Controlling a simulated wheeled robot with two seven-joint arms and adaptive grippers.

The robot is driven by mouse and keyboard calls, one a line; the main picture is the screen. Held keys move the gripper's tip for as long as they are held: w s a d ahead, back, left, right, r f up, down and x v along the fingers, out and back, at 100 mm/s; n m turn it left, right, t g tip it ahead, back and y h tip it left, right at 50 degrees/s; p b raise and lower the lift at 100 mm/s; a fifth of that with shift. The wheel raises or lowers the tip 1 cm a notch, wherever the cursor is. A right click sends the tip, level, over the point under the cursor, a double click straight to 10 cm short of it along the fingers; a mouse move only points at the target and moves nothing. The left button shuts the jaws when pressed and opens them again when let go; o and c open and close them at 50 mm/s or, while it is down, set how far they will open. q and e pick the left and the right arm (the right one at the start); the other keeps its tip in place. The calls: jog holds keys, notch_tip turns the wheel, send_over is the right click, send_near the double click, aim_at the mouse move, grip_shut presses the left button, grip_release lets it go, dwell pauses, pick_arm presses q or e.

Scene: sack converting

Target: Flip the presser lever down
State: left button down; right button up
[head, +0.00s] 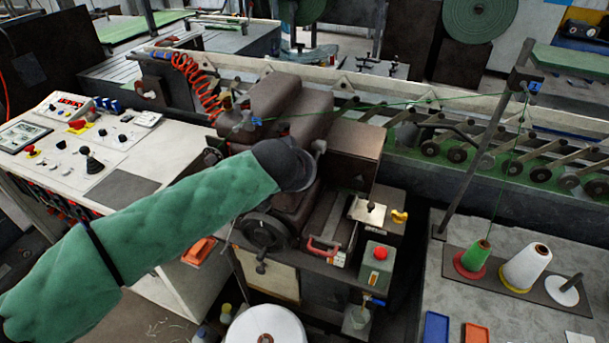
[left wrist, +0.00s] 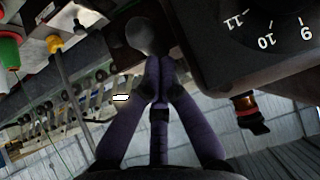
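The sewing machine head (head: 290,108) is a dark brown-grey block in the middle of the head view. My left arm, in a green sleeve, reaches across to its front. My left gripper (head: 303,170) is at the machine's front face, mostly hidden by its own dark wrist. A small grey piece (head: 319,148), perhaps the presser lever, shows right beside it. In the left wrist view my gripper's dark fingers (left wrist: 160,75) come together at their tips. A rounded grey knob (left wrist: 147,36) is just beyond them, touching or very close. I cannot tell whether they grip it. My right gripper is not in view.
A numbered dial housing (left wrist: 255,45) is close to the fingers in the left wrist view. A red button box (head: 378,258) and a red-handled part (head: 323,248) are below the machine. A control panel (head: 95,145) is at left, and thread cones (head: 525,268) are at right.

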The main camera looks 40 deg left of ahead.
pick_arm(q)
jog(key=shift+f, duration=0.25)
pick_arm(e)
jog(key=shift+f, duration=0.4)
